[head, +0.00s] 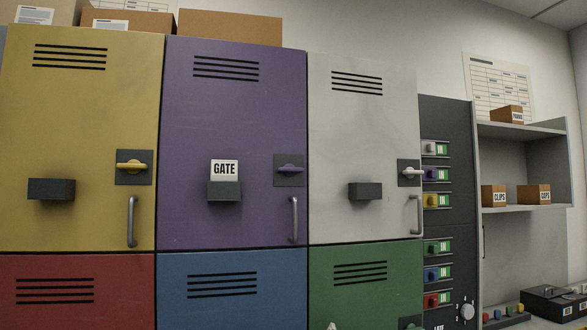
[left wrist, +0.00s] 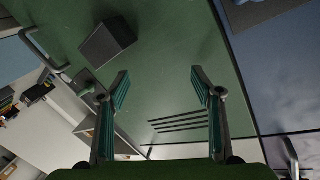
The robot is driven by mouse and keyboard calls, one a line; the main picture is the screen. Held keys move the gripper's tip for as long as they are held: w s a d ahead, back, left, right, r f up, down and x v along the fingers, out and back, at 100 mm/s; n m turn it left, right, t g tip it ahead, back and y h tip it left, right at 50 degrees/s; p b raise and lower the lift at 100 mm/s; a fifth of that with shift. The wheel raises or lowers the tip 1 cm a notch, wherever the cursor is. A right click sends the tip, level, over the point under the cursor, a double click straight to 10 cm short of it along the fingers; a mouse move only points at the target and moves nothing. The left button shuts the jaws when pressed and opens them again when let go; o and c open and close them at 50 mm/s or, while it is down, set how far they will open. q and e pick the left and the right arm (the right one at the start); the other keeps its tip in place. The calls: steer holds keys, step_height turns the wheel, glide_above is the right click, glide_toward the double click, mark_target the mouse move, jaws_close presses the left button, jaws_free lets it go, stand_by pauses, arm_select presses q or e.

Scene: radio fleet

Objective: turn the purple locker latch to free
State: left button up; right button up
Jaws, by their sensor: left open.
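The purple locker (head: 235,120) is the middle door of the upper row in the head view. Its purple latch (head: 291,169) sits on a dark square plate near the door's right edge, and its lever lies about level. A grey pull handle (head: 294,220) is below the latch. My left gripper (left wrist: 160,78) shows in the left wrist view, open with nothing between its fingers. It is in front of the green locker door (left wrist: 160,55), away from the purple latch. My right gripper is in neither view.
A dark holder with a GATE card (head: 224,169) juts from the purple door. Yellow (head: 90,110) and grey (head: 350,130) lockers flank it; red, blue and green ones are below. A dark panel (head: 447,220) and shelves (head: 521,208) stand at right.

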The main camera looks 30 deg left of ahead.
arm_select(q)
steer(key=s+r+n+t+y, duration=0.1)
steer(key=s+r+n+y, duration=0.15)
steer(key=r, duration=0.75)
steer(key=s+r+n+y, duration=0.1)
steer(key=s+r, duration=0.3)
steer(key=r, duration=0.7)
steer(key=n+y+p, duration=0.2)
steer(key=n+y, duration=0.3)
steer(key=n, duration=0.1)
glide_toward(293, 171)
steer(key=shift+g, duration=0.4)
steer(key=p+x, duration=0.4)
steer(key=x, duration=0.1)
steer(key=p+x, duration=0.2)
steer(key=x, duration=0.1)
steer(key=shift+r, duration=0.4)
steer(key=shift+w+a+r, duration=0.1)
steer(key=shift+w+a, duration=0.3)
steer(key=shift+a, duration=0.05)
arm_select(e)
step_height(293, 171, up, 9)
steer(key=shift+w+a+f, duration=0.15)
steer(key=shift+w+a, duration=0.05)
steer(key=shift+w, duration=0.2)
